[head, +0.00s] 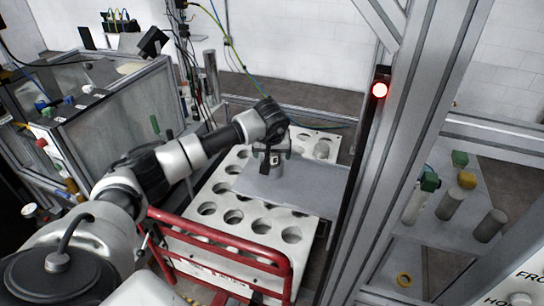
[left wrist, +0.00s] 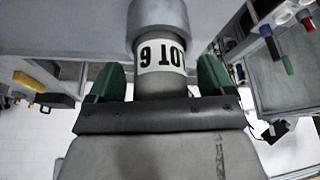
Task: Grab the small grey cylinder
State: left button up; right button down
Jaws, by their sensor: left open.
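A small grey cylinder (left wrist: 161,85) with a white label band stands between the green fingertips of my left gripper (left wrist: 162,78) in the left wrist view. The gripper is open, with a visible gap on each side of the cylinder. In the head view the left gripper (head: 271,154) points down over the grey plate, and part of the cylinder (head: 277,170) shows just below it. The lower end of the cylinder is hard to make out. My right gripper is not in view.
A white tray (head: 215,228) with round holes lies under the arm, partly covered by a grey plate (head: 300,190). A red tubular frame (head: 285,268) stands in front. A metal post (head: 400,150) rises at right.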

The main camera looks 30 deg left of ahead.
pick_arm(q)
jog(key=c, duration=1.3)
jog(key=shift+r, duration=0.1)
